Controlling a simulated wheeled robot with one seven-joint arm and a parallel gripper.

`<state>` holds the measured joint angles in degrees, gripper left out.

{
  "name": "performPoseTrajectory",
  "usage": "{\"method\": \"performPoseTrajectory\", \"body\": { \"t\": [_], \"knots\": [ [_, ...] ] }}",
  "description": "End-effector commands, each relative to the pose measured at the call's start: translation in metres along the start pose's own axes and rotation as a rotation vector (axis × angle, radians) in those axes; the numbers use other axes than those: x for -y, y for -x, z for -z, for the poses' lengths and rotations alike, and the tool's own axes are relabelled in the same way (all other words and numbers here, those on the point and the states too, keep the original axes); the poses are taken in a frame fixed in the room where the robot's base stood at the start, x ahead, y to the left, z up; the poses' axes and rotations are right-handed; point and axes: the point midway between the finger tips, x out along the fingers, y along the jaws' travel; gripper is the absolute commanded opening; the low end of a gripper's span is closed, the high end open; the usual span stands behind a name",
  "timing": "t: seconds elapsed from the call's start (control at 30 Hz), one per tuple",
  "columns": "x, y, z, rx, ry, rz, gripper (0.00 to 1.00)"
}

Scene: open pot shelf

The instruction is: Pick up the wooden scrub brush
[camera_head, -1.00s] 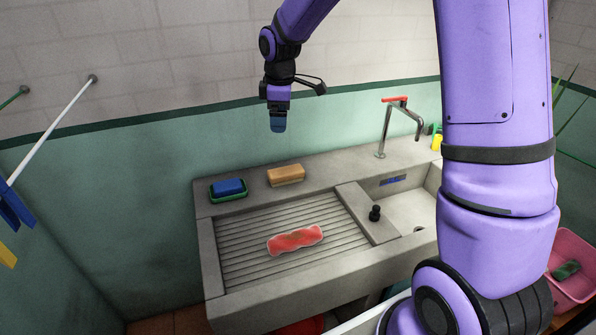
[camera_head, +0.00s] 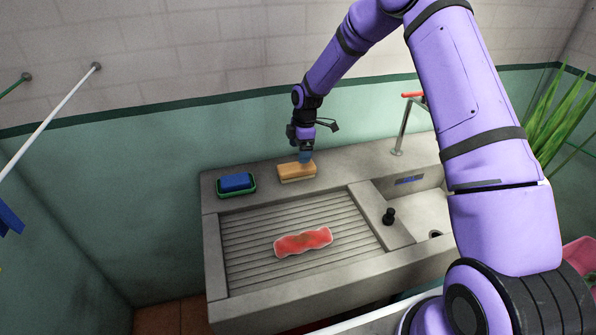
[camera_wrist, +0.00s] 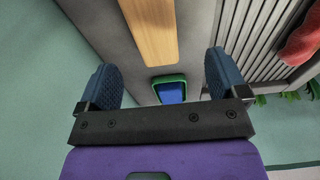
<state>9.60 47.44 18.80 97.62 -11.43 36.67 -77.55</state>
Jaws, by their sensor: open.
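The wooden scrub brush (camera_head: 291,172) is a tan block lying on the back ledge of the concrete sink. In the wrist view the brush (camera_wrist: 149,32) shows its long wooden top ahead of my fingers, partly cut off by the top edge. My gripper (camera_head: 305,157) points down above the right end of the brush, with blue fingertips close to it. In the wrist view my gripper (camera_wrist: 163,80) is open, with its two blue fingers wide apart and nothing between them. The brush lies between the finger lines, slightly left of centre.
A blue sponge in a green dish (camera_head: 252,190) sits left of the brush on the ledge. A red and white cloth or packet (camera_head: 303,242) lies on the ribbed drainboard (camera_head: 245,262). A tap (camera_head: 402,130) stands at the right. The wall (camera_head: 150,170) is close behind the ledge.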

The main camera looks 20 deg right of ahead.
Motion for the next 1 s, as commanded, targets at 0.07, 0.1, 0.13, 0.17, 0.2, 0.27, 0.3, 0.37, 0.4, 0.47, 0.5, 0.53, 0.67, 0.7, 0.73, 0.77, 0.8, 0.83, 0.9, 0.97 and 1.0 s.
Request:
{"method": "performPoseTrajectory", "body": {
  "t": [0.07, 0.1, 0.13, 0.17, 0.2, 0.27, 0.3, 0.37, 0.4, 0.47, 0.5, 0.53, 0.67, 0.7, 0.73, 0.77, 0.8, 0.83, 0.9, 0.97, 1.0],
  "knots": [
    [0.000, -0.014, 0.000, 0.000, 0.000, 0.002, 0.92],
    [0.000, -0.019, 0.000, 0.000, 0.000, 0.002, 0.92],
    [0.000, -0.023, 0.000, 0.000, 0.000, 0.002, 0.92],
    [0.000, -0.026, 0.001, 0.000, 0.000, 0.001, 0.92],
    [0.000, -0.028, 0.001, 0.000, 0.000, 0.001, 0.92],
    [-0.001, -0.031, 0.000, 0.000, 0.000, 0.000, 0.92],
    [-0.001, -0.033, 0.000, 0.000, 0.000, 0.000, 0.92],
    [-0.002, -0.037, 0.000, 0.000, 0.000, 0.000, 0.92],
    [-0.003, -0.041, -0.001, 0.000, 0.000, 0.001, 0.92],
    [-0.004, -0.048, -0.001, 0.001, 0.000, 0.002, 0.92],
    [-0.005, -0.054, -0.002, 0.001, 0.000, 0.002, 0.92],
    [-0.007, -0.058, -0.002, 0.001, 0.000, 0.002, 0.92],
    [-0.007, -0.076, -0.001, 0.001, 0.000, 0.002, 0.92],
    [-0.007, -0.079, -0.002, 0.001, 0.000, 0.001, 0.92],
    [-0.008, -0.081, -0.002, 0.001, 0.000, 0.001, 0.92],
    [-0.008, -0.082, -0.002, 0.001, 0.000, 0.000, 0.92],
    [-0.008, -0.082, -0.002, 0.001, -0.001, 0.000, 0.92],
    [-0.008, -0.082, -0.002, 0.001, -0.001, 0.000, 0.92],
    [-0.008, -0.082, -0.002, 0.001, -0.001, -0.001, 0.92],
    [-0.008, -0.082, -0.002, 0.001, -0.001, 0.000, 0.92],
    [-0.008, -0.082, -0.002, 0.001, -0.001, -0.001, 0.82]
  ]
}}
